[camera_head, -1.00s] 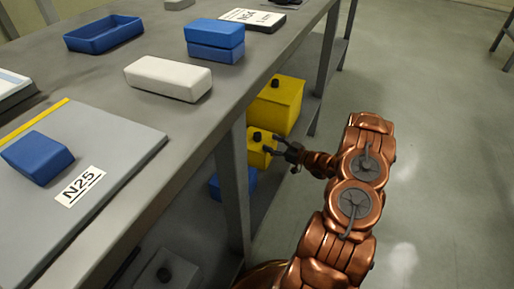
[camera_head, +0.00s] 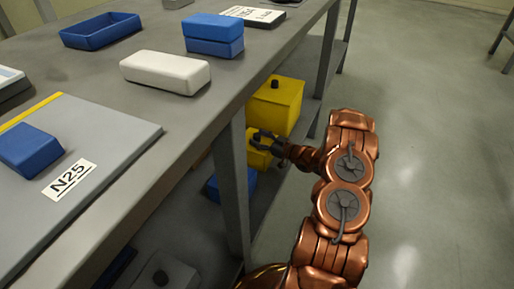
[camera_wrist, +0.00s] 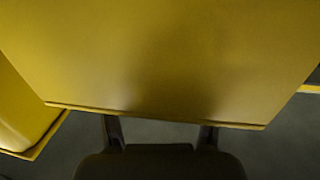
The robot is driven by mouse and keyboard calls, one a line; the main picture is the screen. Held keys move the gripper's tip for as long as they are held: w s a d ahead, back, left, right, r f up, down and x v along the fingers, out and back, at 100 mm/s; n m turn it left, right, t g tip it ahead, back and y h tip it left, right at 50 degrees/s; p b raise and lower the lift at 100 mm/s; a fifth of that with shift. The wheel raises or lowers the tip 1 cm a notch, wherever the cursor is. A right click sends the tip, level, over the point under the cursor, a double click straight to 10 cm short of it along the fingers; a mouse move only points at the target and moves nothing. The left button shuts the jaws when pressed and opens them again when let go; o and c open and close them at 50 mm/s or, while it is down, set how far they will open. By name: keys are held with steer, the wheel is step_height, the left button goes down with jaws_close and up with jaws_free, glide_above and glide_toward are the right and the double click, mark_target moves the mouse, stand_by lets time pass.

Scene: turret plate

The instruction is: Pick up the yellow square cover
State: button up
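Two yellow covers are on the lower shelf in the head view. The larger, boxy yellow cover (camera_head: 283,101) has a black knob on top. The smaller yellow cover (camera_head: 256,160) is in front of it, partly hidden by a table leg and my gripper. I cannot tell for sure which is the square one. My gripper (camera_head: 264,140) is at the top of the smaller cover, where its knob showed earlier. In the wrist view, a large yellow face (camera_wrist: 160,60) fills the upper part and hides my fingertips. The two fingers stand well apart. Contact cannot be made out.
A blue box (camera_head: 232,186) and a grey cover with a dark knob (camera_head: 165,274) are also on the lower shelf. The table edge and leg (camera_head: 233,190) stand close left of my arm. Another yellow thing (camera_wrist: 22,105) is left in the wrist view.

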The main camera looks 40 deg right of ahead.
jaws_close()
stand_by(0.3)
stand_by(0.5)
